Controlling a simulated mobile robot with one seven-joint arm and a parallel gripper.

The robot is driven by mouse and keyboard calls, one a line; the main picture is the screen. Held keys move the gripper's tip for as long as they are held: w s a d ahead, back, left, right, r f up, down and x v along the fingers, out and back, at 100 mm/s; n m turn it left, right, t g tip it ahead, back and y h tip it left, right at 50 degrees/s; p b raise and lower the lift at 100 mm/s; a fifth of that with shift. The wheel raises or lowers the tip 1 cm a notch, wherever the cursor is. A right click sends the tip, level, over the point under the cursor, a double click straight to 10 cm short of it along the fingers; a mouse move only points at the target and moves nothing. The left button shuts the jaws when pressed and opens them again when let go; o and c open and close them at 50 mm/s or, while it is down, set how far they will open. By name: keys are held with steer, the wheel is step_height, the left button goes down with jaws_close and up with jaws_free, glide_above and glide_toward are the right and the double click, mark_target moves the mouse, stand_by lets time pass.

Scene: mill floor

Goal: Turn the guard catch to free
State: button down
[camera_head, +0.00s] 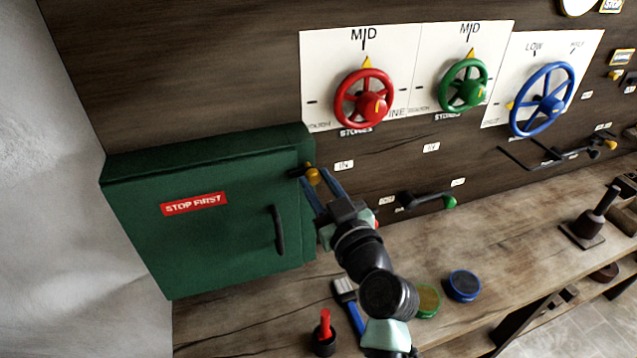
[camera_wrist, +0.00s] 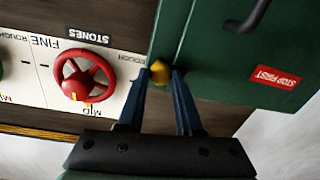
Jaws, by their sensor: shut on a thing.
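The guard catch (camera_head: 312,176) is a small yellow knob on a dark base at the right edge of the green guard box (camera_head: 150,240). My gripper (camera_head: 320,186) reaches up to it from below right, with its blue fingers on either side of the knob. In the wrist view the yellow knob (camera_wrist: 160,72) sits between the fingertips of my gripper (camera_wrist: 160,76), which are shut on it. The box door is closed, with a red "STOP FIRST" label (camera_head: 194,204) and a dark handle (camera_head: 279,230). The catch's base is partly hidden by the fingers.
Red (camera_head: 364,97), green (camera_head: 463,86) and blue (camera_head: 542,99) handwheels stand on the wall panel. A green-knobbed lever (camera_head: 425,200) is right of my gripper.

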steer(key=shift+f, duration=0.1)
stand_by(0.3)
steer(key=m+b, duration=0.2)
steer(key=m, duration=0.2)
steer(key=m+b, duration=0.1)
steer(key=m, duration=0.3)
steer(key=shift+m+t, duration=0.3)
steer(key=shift+t, duration=0.1)
steer(key=m, duration=0.5)
steer(key=shift+m+h+p, duration=0.4)
steer(key=shift+f+m+p, duration=0.15)
steer(key=shift+m+p, duration=0.6)
steer(key=shift+m, duration=1.45)
steer(key=c, duration=0.6)
jaws_free()
